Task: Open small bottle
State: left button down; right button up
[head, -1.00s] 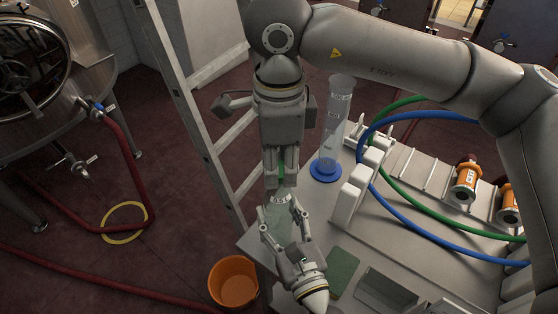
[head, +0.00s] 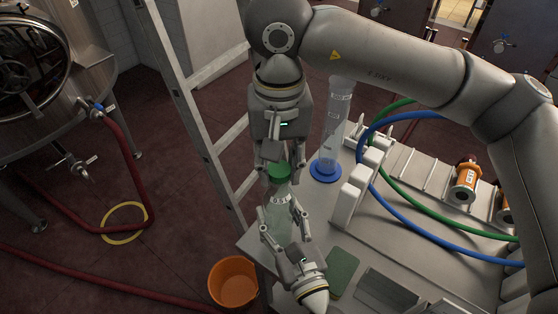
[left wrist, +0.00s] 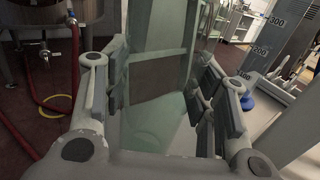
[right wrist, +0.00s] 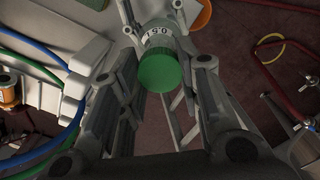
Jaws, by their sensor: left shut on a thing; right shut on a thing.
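The small bottle is pale, clear green (head: 279,194) with a green cap (head: 279,171) on top, and stands upright in the head view. My left gripper (head: 279,219) is shut around the bottle's body from below. The bottle's glass fills the middle of the left wrist view (left wrist: 160,75). My right gripper (head: 278,160) comes down from above and is shut on the cap. In the right wrist view the cap (right wrist: 160,70) lies between the fingers, with the bottle's numbered neck (right wrist: 157,32) beyond it. The cap appears to sit on the neck.
A clear measuring cylinder (head: 331,130) with a blue base stands close right of the bottle on the worktop (head: 420,262). White containers, hoses and a green pad (head: 342,272) are also there. An orange bucket (head: 233,282) and a ladder (head: 190,100) are to the left.

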aim_at(279, 168)
jog(key=n, duration=0.5)
jog(key=shift+r, duration=0.25)
dwell(0.4)
jog(key=shift+r, duration=0.85)
jog(key=shift+r, duration=2)
pick_arm(q)
jog(key=c, duration=0.5)
grip_release()
